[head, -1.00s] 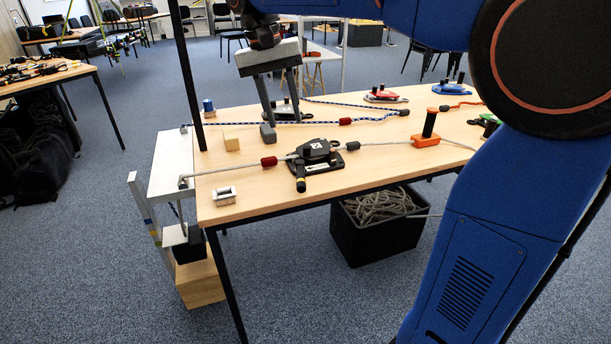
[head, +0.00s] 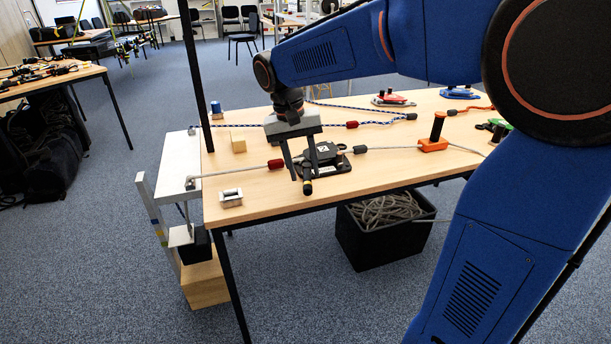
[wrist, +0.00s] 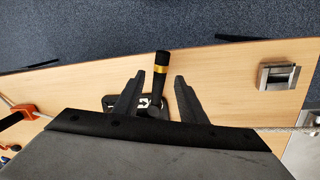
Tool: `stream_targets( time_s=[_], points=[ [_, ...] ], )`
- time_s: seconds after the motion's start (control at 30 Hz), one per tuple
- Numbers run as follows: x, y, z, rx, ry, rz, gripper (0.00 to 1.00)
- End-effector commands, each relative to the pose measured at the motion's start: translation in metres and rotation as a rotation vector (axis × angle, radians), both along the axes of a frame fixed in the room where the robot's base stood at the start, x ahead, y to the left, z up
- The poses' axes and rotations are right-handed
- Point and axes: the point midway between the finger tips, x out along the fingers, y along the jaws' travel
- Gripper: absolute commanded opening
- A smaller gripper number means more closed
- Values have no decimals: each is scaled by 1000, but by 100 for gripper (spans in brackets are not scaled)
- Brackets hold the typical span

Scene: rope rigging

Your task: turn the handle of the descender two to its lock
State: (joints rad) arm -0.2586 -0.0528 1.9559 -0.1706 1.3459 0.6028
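The black descender (head: 327,157) with a pale mark on its top is fixed near the front edge of the table, a grey rope running through it. Its handle (head: 307,187) has a black grip and a yellow band and points toward the front edge. It also shows in the wrist view (wrist: 161,62). My gripper (head: 303,174) is open above the descender, fingers pointing down. In the wrist view the handle lies between the two fingers, with a gap on each side. My gripper hides part of the descender's body.
A silver metal fitting (head: 231,197) and a wooden block (head: 238,142) lie left on the table (head: 262,193). An orange base with a black post (head: 434,140) stands to the right. A black upright pole (head: 197,80) rises at the left. A black rope bin (head: 385,232) sits below.

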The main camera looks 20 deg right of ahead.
Motion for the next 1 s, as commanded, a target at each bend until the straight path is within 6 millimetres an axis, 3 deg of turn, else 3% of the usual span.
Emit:
stream_targets(
  time_s=[0.2, 0.57, 0.73, 1.0],
  points=[
    [-1, -4, -21, -1, 1, -1, 38],
    [-1, -5, -25, 0, 0, 0, 38],
    [-1, -5, -25, 0, 0, 0, 2],
    [-1, -4, -25, 0, 0, -8, 0]
  ],
)
